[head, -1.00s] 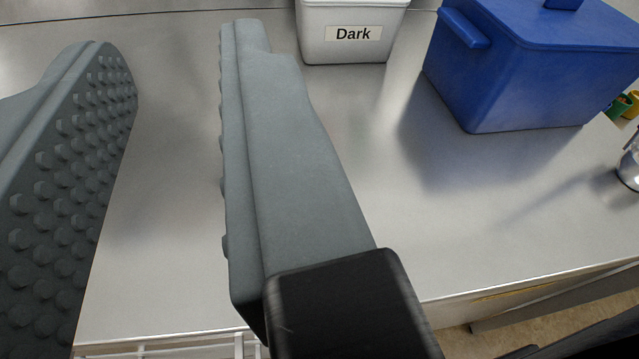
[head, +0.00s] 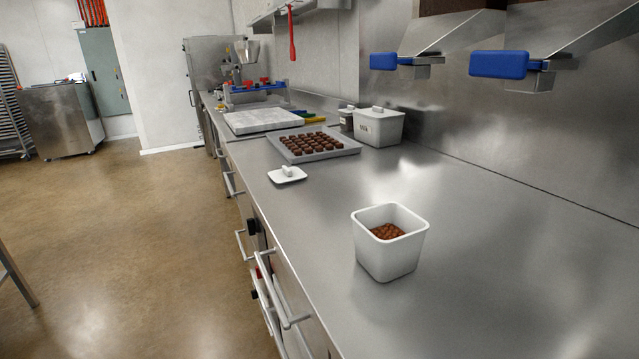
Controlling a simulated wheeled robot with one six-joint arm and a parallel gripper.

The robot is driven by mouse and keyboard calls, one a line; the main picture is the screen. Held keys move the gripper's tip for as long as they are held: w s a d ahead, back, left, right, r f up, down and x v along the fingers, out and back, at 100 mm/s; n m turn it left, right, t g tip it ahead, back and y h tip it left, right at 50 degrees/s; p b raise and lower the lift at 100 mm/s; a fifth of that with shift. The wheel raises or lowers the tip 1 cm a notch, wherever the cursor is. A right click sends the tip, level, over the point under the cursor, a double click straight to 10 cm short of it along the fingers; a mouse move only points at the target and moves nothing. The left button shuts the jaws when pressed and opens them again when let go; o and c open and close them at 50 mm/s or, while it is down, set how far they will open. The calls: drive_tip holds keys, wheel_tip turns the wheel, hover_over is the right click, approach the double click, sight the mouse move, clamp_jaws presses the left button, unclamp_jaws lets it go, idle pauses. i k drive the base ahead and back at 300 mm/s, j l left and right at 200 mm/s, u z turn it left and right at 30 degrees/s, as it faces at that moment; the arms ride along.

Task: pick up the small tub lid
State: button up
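A small white lid (head: 287,174) with a raised knob lies on the steel counter near its left edge, in the middle distance. A white square tub (head: 390,241) stands uncovered on the counter closer to me, with brown pieces inside.
Behind the lid is a tray of chocolates (head: 312,145). A lidded white tub (head: 378,126) stands right of the tray, and a pale slab (head: 262,121) lies further back. The counter (head: 470,230) right of the open tub is clear.

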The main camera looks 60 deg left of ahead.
sight(286, 174)
drive_tip(key=u, duration=1.8)
